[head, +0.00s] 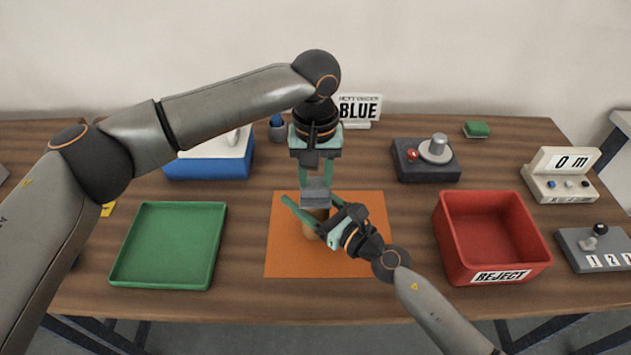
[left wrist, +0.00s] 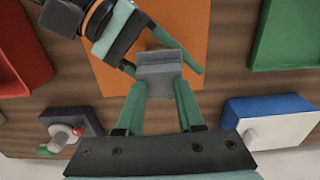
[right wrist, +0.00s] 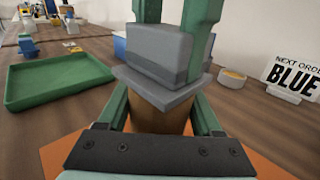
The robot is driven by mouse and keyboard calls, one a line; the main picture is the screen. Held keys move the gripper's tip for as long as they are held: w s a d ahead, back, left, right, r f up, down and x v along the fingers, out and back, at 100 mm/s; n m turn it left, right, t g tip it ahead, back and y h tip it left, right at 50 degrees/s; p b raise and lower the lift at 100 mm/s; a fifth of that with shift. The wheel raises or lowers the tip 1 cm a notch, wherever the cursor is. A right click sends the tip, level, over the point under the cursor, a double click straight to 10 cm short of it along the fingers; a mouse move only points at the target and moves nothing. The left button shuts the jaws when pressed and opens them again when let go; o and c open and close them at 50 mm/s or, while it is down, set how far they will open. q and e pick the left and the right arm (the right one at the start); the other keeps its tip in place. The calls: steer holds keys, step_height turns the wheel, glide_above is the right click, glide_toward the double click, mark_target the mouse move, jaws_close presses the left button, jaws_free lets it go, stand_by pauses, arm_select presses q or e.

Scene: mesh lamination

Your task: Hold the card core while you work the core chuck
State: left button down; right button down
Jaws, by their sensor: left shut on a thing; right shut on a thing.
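The brown card core (head: 312,228) stands upright on the orange mat (head: 283,258), partly hidden by my right gripper. It also shows in the right wrist view (right wrist: 158,119). My right gripper (head: 312,208) is shut on it, a green finger on either side. The grey core chuck (head: 315,192) sits at the top of the core. It also shows in the left wrist view (left wrist: 158,72) and, with its wider lower flange, in the right wrist view (right wrist: 158,85). My left gripper (head: 316,176) comes from above and is shut on the chuck. How deep the chuck goes into the core is hidden.
An empty green tray (head: 122,270) lies left and a red REJECT bin (head: 495,262) right. Behind are a blue and white box (head: 207,168), a BLUE sign (head: 366,108) and a dark unit (head: 425,170) with a red button. Display (head: 548,190) and lever (head: 575,247) units stand far right.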

mark_target(315, 183)
arm_select(q)
steer(key=shift+r, duration=0.15)
steer(key=shift+r, duration=3.6)
arm_select(e)
jaws_free()
steer(key=v, duration=1.2)
steer(key=shift+s, duration=0.1)
